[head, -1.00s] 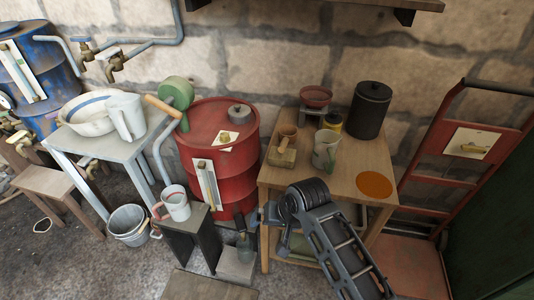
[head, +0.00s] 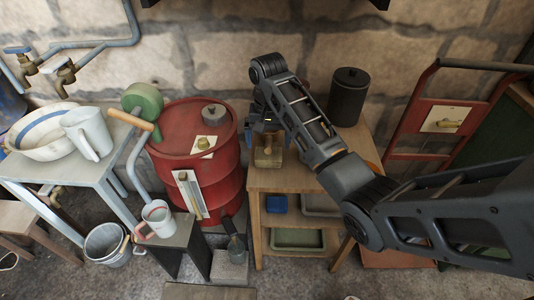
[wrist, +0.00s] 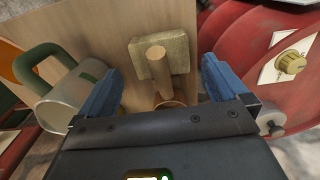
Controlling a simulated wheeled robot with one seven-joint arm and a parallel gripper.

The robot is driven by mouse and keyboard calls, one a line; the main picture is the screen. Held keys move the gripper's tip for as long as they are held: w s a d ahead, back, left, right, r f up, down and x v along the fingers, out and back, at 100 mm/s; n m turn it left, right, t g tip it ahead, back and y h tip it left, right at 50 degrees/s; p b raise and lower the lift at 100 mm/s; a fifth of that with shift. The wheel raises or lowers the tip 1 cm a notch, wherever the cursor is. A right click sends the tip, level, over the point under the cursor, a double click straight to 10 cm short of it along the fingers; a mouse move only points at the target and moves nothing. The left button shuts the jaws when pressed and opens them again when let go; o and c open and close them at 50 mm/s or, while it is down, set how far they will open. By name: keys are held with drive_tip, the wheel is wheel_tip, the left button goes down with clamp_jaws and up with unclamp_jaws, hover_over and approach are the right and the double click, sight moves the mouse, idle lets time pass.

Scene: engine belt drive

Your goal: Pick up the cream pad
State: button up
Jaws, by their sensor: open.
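The cream pad (wrist: 178,42) is a squarish, dull yellow-cream block on the wooden table. It shows in the wrist view beyond and between my fingertips. A wooden rod (wrist: 157,62) crosses in front of part of it, over a copper-coloured cup (wrist: 168,103) that my gripper body partly hides. My gripper (wrist: 162,68) is open with blue fingers on either side, nothing held between them. In the head view the pad (head: 268,161) lies near the table's front left edge, just below my gripper (head: 266,124). I cannot tell whether the rod touches the pad.
A grey-white mug with a green handle (wrist: 70,100) stands close by my left-hand finger in the wrist view. The red drum (head: 198,160) is left of the table (head: 300,181). A dark canister (head: 347,97) stands at the back right of the table.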

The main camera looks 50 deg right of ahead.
drive_tip(key=f, duration=0.6)
drive_tip(key=shift+w+d+f, duration=0.2)
drive_tip(key=shift+d+f, duration=0.15)
drive_tip(key=c, duration=0.7)
drive_tip(key=shift+o, duration=0.2)
drive_tip(key=s+a, duration=0.3)
drive_tip(key=s, duration=0.5)
drive_tip(key=s+a, duration=0.4)
drive_tip(key=s, duration=0.4)
drive_tip(key=shift+s+r+b, duration=0.15)
drive_tip(key=shift+s+b, duration=0.1)
drive_tip(key=shift+b, duration=0.05)
